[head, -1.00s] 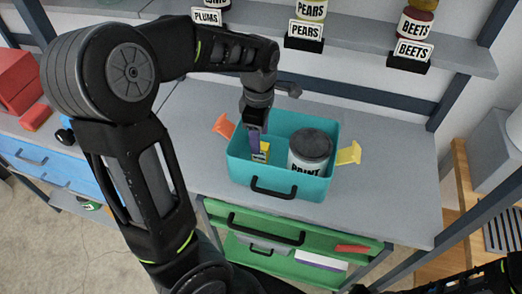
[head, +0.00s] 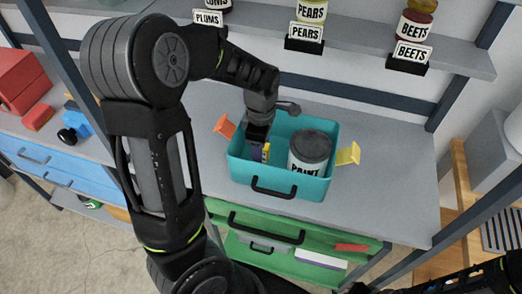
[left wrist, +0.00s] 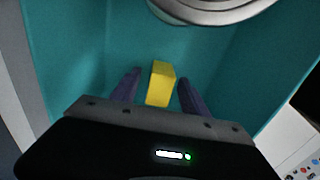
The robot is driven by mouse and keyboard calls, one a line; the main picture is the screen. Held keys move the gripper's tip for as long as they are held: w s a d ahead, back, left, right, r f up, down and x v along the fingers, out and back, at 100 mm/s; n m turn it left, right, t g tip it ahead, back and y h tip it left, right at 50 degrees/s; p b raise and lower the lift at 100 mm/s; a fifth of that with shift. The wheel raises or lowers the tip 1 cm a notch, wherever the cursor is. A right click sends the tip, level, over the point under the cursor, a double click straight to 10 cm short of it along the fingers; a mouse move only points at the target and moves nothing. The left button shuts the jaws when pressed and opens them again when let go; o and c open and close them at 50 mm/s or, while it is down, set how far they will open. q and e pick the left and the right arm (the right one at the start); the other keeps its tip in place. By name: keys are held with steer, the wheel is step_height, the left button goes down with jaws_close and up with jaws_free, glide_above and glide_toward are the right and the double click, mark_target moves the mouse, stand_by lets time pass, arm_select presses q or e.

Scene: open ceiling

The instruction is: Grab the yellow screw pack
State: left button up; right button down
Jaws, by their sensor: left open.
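The yellow screw pack (left wrist: 161,83) lies inside the teal toolbox (head: 318,187), and a small part of it (head: 266,152) shows in the head view beside my gripper. My left gripper (left wrist: 155,88) is open and reaches down into the left part of the toolbox. In the left wrist view, its two fingers stand on either side of the pack, with a gap visible at each side. My right gripper is not in view.
A paint can (head: 311,150) stands in the toolbox's right part. A shelf with labelled jars (head: 414,28) hangs behind. The grey worktop (head: 390,190) is clear at right.

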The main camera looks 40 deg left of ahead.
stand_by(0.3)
arm_select(q)
jaws_close()
stand_by(0.5)
